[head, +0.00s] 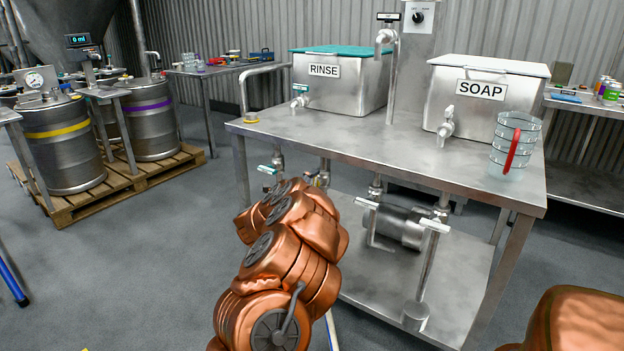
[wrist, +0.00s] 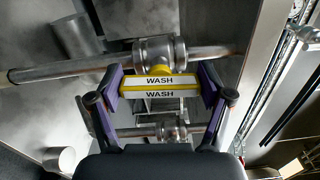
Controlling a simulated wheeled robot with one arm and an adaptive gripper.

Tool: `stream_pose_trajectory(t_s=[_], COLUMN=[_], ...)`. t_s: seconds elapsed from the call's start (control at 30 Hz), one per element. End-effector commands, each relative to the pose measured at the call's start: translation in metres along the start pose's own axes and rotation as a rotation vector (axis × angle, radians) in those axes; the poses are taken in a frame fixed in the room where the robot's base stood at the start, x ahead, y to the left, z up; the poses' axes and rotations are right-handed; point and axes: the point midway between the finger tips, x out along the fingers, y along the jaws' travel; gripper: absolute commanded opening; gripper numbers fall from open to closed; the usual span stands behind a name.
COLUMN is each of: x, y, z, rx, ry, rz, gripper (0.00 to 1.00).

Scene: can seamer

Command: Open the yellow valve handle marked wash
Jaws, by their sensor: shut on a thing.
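The yellow valve handle (wrist: 159,88) with white WASH labels shows in the middle of the wrist view, in front of a metal valve body (wrist: 158,53) on a horizontal pipe. My gripper (wrist: 161,90) has its purple-padded fingers at the two ends of the handle, shut on it. The handle lies across the wrist picture, about in line with the pipe behind it. In the head view my copper-coloured arm reaches toward the table's underside and hides the gripper and the yellow handle.
A metal table (head: 390,143) holds the RINSE box (head: 338,92), the SOAP box (head: 475,105) and a clear jug (head: 500,150) with a red handle. Other valves and pipes (head: 376,185) hang under it, above a lower shelf (head: 455,265). Kegs (head: 65,150) stand on a pallet at left.

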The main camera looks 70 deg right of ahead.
Motion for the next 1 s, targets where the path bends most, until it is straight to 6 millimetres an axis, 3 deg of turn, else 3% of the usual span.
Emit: stream_pose_trajectory(t_s=[0.3, 0.77, 0.8, 1.0], x=[-0.0002, 0.0000, 0.0000, 0.0003], y=[-0.0009, 0.0003, 0.0003, 0.0004], z=[0.0015, 0.0012, 0.0012, 0.0005], rx=[-0.098, -0.110, -0.110, -0.109], ry=[-0.004, -0.003, -0.003, -0.002], rz=[-0.001, -0.001, -0.001, -0.001], gripper=[0.44, 0.44, 0.82, 1.00])
